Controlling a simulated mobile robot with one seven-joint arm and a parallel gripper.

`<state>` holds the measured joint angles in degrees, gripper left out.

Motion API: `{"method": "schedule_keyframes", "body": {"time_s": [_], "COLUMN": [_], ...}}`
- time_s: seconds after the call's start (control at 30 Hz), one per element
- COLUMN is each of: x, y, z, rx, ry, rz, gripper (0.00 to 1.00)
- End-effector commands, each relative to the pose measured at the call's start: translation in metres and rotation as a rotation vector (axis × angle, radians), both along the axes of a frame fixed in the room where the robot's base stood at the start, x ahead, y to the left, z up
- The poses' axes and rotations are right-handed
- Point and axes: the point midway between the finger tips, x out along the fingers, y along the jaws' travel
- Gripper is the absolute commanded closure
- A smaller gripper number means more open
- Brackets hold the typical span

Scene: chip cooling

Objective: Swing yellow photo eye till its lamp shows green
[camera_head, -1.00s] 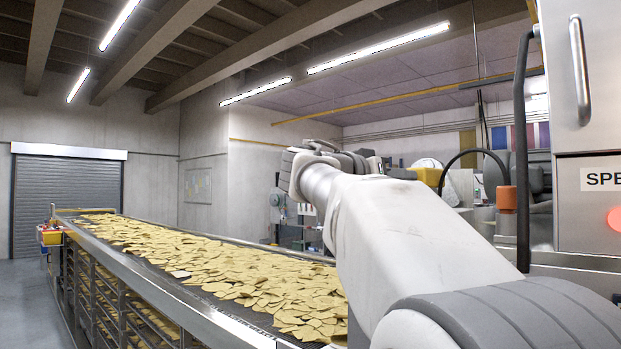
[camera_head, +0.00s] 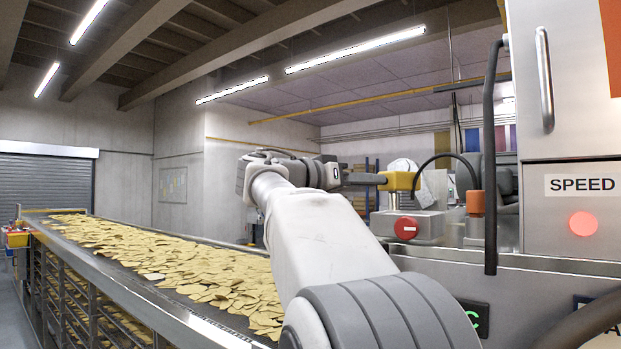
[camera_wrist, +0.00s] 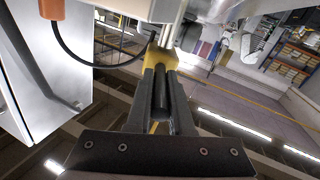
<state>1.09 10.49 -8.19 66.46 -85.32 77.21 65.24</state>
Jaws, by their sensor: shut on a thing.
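The yellow photo eye (camera_head: 401,181) sits on a short metal post above a grey box (camera_head: 420,228) at right of centre in the head view. A black cable arcs from it to an orange connector (camera_head: 475,203). A round red disc (camera_head: 406,228) shows on the box's front; I see no green on it. My gripper (camera_head: 378,179) reaches the photo eye from the left. In the wrist view my gripper (camera_wrist: 161,62) is shut on the yellow photo eye (camera_wrist: 152,56), whose far side is partly hidden.
A conveyor (camera_head: 190,320) full of yellow chips runs along the left. A steel cabinet with a SPEED label (camera_head: 582,184) and a glowing red light (camera_head: 583,223) stands close on the right. A vertical black bar (camera_head: 491,160) stands before it.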

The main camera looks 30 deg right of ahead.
Motion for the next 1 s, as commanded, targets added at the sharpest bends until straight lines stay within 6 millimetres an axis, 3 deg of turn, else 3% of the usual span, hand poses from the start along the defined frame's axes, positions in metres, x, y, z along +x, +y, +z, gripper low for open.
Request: {"method": "schedule_keyframes", "body": {"time_s": [0.57, 0.6, 0.77, 1.0], "x": [0.0072, 0.0072, 0.0073, 0.0073], "y": [0.0011, 0.0011, 0.0011, 0.0011], "z": [0.0018, 0.0018, 0.0014, 0.0007], "rx": [-0.005, -0.005, -0.004, -0.003], "ry": [-0.002, -0.002, -0.001, -0.001], "rz": [-0.102, -0.102, -0.102, -0.102], "gripper": [1.0, 0.78, 0.5, 0.5]}}
